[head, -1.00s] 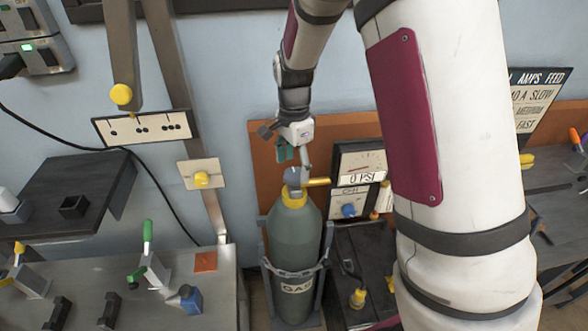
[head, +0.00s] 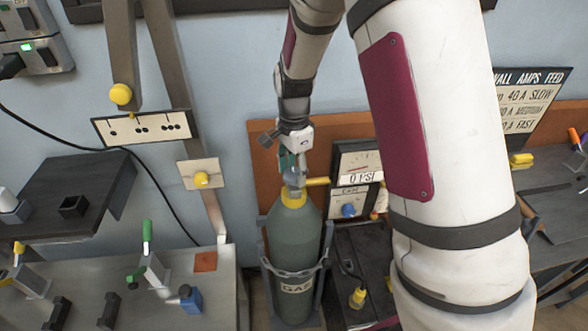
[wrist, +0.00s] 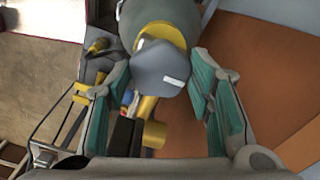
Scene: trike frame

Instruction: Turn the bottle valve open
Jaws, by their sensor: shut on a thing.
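The green-grey gas bottle (head: 294,238) stands upright in its holder, with a yellow collar at the neck. Its grey valve knob (wrist: 161,66) sits on top, between my gripper's teal-padded fingers in the wrist view. My gripper (head: 291,170) points down over the bottle top and is shut on the valve knob. In the head view the fingers partly cover the knob. A yellow outlet (head: 317,182) sticks out to the right of the valve. The gauge panel (head: 357,165) beside it reads 0 PSI.
An orange-brown board (head: 262,150) stands close behind the bottle. A dark cart top with a yellow-ended fitting (head: 357,298) is to the right. A grey bench (head: 215,285) with clamps is to the left. My arm hides much of the right side.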

